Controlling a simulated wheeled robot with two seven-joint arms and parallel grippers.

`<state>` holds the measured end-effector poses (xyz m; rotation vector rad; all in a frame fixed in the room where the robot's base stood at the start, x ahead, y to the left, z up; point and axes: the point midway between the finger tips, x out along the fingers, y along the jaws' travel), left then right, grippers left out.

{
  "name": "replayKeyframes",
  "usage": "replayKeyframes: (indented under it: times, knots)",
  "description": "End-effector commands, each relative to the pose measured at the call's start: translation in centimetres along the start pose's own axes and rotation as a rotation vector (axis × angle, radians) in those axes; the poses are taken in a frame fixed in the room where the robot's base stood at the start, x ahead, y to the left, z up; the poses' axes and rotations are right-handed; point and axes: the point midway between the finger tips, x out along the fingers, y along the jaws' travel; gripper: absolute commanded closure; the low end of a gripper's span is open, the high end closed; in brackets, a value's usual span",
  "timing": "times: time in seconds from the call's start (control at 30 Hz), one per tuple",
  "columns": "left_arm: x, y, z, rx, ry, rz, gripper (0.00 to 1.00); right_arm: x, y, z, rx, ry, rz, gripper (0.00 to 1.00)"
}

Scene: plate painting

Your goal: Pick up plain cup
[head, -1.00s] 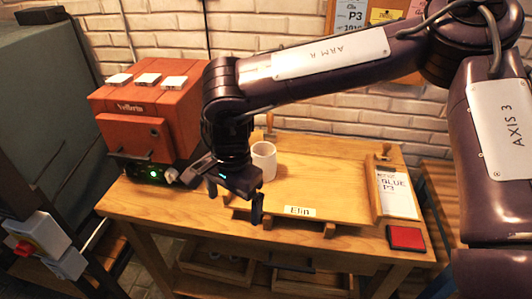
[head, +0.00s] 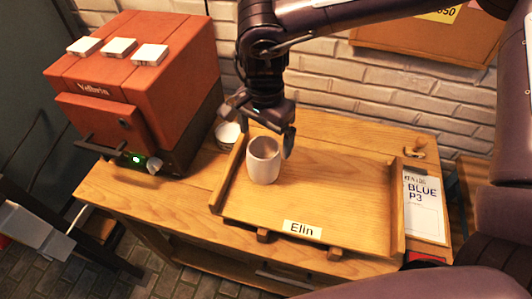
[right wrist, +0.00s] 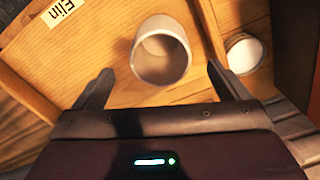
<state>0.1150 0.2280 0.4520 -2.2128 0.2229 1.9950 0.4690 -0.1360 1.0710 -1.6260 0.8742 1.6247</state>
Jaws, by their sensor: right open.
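The plain cup (head: 264,162), pale and without a handle that I can see, stands upright on the wooden tray (head: 340,190) labelled "Elin", near its left wall. It also shows in the right wrist view (right wrist: 160,52), between and beyond the fingertips. My right gripper (head: 262,128) is open and empty, just above and behind the cup; its fingers (right wrist: 160,74) are spread to either side of it. I see no contact with the cup. My left gripper is not in view.
A second white round vessel (head: 228,134) stands just outside the tray's left wall. A red kiln-like box (head: 140,90) marked "Vellerin" is at the left, with white tiles on top. A "BLUE P3" card (head: 424,205) lies at the right. The tray's middle is bare.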

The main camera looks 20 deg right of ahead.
Motion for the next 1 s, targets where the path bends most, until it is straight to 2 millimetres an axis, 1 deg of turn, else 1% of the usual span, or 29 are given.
replayKeyframes:
  times: [0.03, 0.1, 0.23, 0.33, 0.4, 0.5, 0.6, 0.7, 0.77, 1.0]
  knots:
    - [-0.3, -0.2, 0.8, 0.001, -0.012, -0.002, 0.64, 0.5, 0.1, 0.0, 0.0, -0.001, 0.003, 0.05]
    - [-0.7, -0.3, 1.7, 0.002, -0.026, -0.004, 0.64, 1.2, 0.1, 0.1, 0.0, -0.001, 0.004, 0.05]
    - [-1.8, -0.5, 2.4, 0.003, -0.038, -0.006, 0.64, 3.0, 0.1, 0.3, 0.0, -0.001, 0.006, 0.05]
    - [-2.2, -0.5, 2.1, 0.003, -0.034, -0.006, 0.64, 4.6, 0.0, 0.3, 0.001, 0.0, 0.004, 0.05]
    - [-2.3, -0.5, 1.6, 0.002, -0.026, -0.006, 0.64, 5.4, 0.0, 0.4, 0.0, -0.001, 0.003, 0.05]
    - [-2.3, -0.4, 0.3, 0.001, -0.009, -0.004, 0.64, 6.0, -0.1, 0.3, 0.001, 0.001, 0.0, 0.05]
    - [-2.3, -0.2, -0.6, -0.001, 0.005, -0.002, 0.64, 6.1, -0.1, 0.3, 0.001, 0.001, -0.001, 0.05]
    - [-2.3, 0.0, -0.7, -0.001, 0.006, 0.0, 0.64, 6.1, -0.1, 0.3, 0.001, 0.001, -0.001, 0.05]
    - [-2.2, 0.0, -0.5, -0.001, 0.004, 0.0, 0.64, 6.1, -0.1, 0.3, 0.001, 0.001, 0.0, 0.12]
    - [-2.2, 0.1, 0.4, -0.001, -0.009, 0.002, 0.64, 6.0, -0.1, 0.3, 0.001, 0.0, 0.0, 0.43]
